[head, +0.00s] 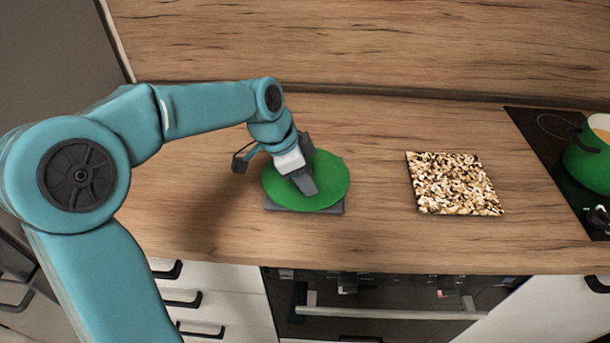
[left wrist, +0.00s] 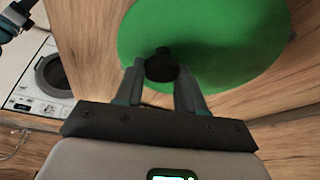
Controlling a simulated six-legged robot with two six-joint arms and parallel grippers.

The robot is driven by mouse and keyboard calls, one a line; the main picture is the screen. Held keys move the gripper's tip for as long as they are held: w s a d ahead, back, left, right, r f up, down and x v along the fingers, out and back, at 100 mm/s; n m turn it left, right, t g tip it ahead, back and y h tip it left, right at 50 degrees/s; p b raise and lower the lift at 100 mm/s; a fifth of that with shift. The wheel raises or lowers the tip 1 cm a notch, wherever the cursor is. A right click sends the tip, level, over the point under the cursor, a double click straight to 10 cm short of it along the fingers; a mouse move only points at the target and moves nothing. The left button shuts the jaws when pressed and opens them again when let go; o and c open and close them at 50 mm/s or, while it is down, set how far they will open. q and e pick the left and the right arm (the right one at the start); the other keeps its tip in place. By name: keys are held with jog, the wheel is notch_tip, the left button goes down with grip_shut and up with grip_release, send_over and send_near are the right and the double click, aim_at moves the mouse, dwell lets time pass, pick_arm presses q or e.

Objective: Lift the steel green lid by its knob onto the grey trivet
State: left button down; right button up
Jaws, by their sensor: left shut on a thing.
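The round green lid (head: 333,177) is over the grey trivet (head: 334,210), whose front edge and corners show below it. I cannot tell whether the lid rests on the trivet or hangs just above it. My left gripper (head: 303,182) comes down over the lid's left half in the head view and covers the knob there. In the left wrist view the dark knob (left wrist: 161,66) sits between the two fingers of my left gripper (left wrist: 160,84), which is shut on it. The green lid (left wrist: 215,40) spreads out beyond the fingers. My right gripper is out of view.
A speckled square board (head: 455,183) lies on the wooden worktop (head: 385,215) to the right. A green pot (head: 588,165) stands on the black hob (head: 545,150) at the far right. The worktop between trivet and board is clear. Drawers and an oven are below the front edge.

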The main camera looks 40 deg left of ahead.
pick_arm(q)
jog(key=c, duration=0.6)
grip_release()
jog(key=shift+r+p, duration=3.15)
jog(key=shift+r, duration=0.85)
